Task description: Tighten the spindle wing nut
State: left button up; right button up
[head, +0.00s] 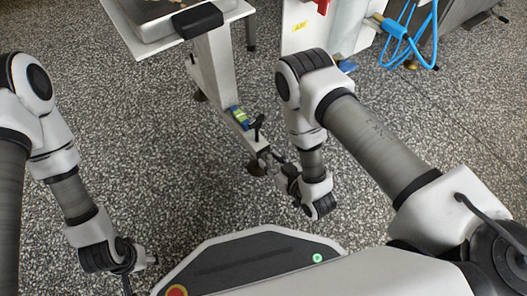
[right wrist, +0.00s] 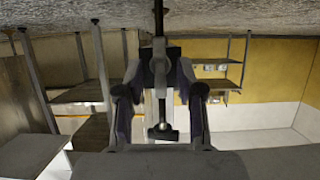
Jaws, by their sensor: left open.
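The spindle (right wrist: 158,18) stands upright at the foot of a white machine leg, with a black T-shaped handle (head: 257,122) at its end. The handle (right wrist: 162,130) also shows between the finger links in the right wrist view. The wing nut (right wrist: 160,62) is a small grey piece on the spindle. My right gripper (head: 266,157) reaches it from the right, low near the floor. In the right wrist view its fingertips close in on both sides of the nut and partly hide it. My left gripper (head: 141,270) is open and empty at the lower left, away from the spindle.
A green-yellow spirit level (head: 239,117) sits on the white leg (head: 222,75) beside the handle. A metal tray (head: 145,22) is above it. A white cabinet (head: 325,28) with blue hoses (head: 405,40) stands at the back right.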

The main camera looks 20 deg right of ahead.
grip_shut()
jog(key=shift+w+r, duration=0.1)
